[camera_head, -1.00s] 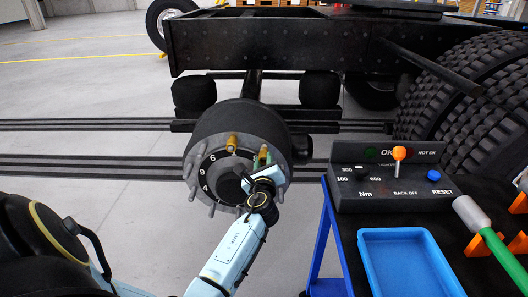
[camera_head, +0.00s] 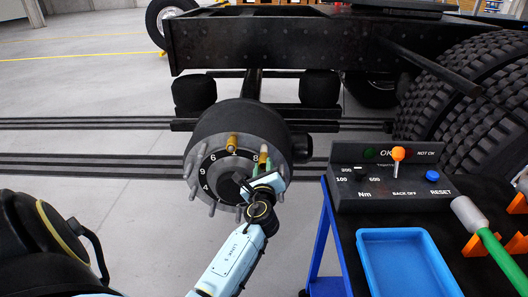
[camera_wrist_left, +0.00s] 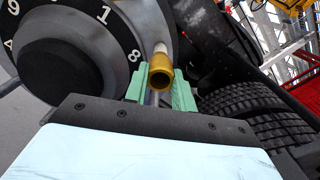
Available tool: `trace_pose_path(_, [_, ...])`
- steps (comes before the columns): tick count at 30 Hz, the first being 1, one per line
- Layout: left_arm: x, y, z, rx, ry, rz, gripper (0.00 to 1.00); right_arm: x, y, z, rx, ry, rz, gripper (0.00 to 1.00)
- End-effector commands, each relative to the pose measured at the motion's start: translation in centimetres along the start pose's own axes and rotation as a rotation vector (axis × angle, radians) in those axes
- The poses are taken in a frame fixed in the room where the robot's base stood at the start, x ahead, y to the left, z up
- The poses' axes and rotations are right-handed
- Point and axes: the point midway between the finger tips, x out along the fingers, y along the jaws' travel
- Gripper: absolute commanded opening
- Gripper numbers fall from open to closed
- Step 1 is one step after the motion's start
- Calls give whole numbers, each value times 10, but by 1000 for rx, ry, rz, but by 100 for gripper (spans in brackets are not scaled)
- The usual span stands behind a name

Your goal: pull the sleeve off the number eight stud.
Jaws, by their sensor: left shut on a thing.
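The hub (camera_head: 215,170) faces me with numbers on its face and several studs around its rim. A brass sleeve (camera_wrist_left: 160,72) is beside the number 8 in the left wrist view, its open end toward the camera. A pale cylindrical part, in line with the number eight stud (camera_wrist_left: 161,48), shows behind the sleeve on the hub side. I cannot tell whether the sleeve still overlaps the stud. My left gripper (camera_head: 264,170) has green fingers shut on the sleeve; they also show in the left wrist view (camera_wrist_left: 160,90). My right gripper is not in view.
Another brass sleeve (camera_head: 232,142) sits on an upper stud near the number 1. The truck frame (camera_head: 270,45) is above the hub. At the right, a table holds a control box (camera_head: 385,180) and a blue tray (camera_head: 363,262). Open floor lies left of the hub.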

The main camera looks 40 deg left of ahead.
Motion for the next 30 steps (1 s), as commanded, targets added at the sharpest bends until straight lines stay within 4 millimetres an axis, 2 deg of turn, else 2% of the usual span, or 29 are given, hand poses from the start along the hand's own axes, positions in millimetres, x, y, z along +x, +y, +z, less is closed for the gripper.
trace_pose_path(30, [-31, 0, 0, 0, 0, -1, 0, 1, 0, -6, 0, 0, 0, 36])
